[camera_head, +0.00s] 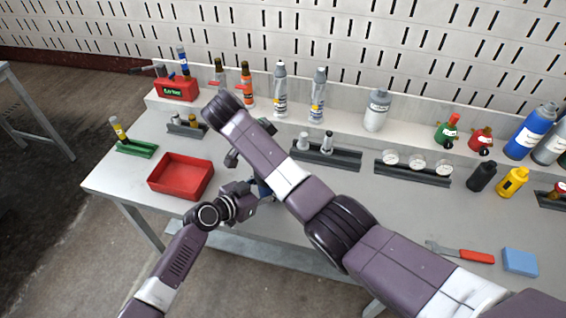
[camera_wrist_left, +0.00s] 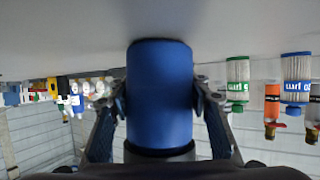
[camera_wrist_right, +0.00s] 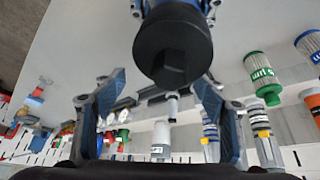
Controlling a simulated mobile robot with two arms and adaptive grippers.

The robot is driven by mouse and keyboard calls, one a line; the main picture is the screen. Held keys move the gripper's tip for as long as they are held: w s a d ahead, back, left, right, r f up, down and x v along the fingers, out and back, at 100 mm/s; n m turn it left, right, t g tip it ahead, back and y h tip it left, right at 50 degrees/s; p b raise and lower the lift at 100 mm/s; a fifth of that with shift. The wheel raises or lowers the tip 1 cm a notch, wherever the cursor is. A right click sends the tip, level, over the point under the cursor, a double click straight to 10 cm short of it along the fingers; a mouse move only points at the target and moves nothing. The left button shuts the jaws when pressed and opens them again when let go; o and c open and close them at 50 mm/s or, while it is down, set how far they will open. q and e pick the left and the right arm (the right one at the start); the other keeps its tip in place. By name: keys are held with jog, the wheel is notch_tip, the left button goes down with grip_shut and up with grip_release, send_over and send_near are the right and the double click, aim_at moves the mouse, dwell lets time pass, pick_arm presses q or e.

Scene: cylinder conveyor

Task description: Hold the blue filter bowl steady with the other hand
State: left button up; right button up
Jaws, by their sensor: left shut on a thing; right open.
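The blue filter bowl (camera_wrist_left: 160,95) stands between the two fingers of my left gripper (camera_wrist_left: 160,88), which is shut on it. In the head view only a small blue part of the bowl (camera_head: 264,191) shows beside my left gripper (camera_head: 255,188); my right arm hides much of it. In the right wrist view the bowl's black end with a hex nub (camera_wrist_right: 173,48) faces the camera, with the left fingers around the blue part above. My right gripper (camera_wrist_right: 162,100) is open. The black end appears just beyond its fingers, and I cannot tell whether they touch.
A red tray (camera_head: 181,176) lies on the bench left of my left gripper. A dark holder with two small cylinders (camera_head: 326,155) and a gauge rack (camera_head: 412,168) stand behind. A wrench (camera_head: 460,252) and a blue block (camera_head: 520,262) lie at the right. Bottles line the back shelf.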

jog(key=shift+n+y, duration=0.3)
jog(key=shift+y, duration=0.1)
jog(key=a, duration=0.2)
jog(key=s+a+r, duration=0.1)
jog(key=a, duration=0.2)
jog(key=shift+s+a+r, duration=0.15)
jog(key=shift+a+r, duration=0.1)
jog(key=shift+a, duration=0.05)
jog(key=a, duration=0.1)
jog(key=s+a, duration=0.1)
jog(key=a+f, duration=0.1)
jog(key=a, duration=0.1)
jog(key=shift+s+a+f, duration=0.1)
jog(key=shift+s, duration=0.2)
jog(key=shift+f, duration=0.1)
notch_tip(320, 180, down, 2)
jog(key=shift+w+f, duration=0.1)
jog(key=shift+f, duration=0.05)
jog(key=shift+d, duration=0.3)
jog(key=shift+s+d+f, duration=0.1)
jog(key=shift+s+d, duration=0.15)
jog(key=shift+d, duration=0.6)
jog(key=shift+w+d, duration=0.15)
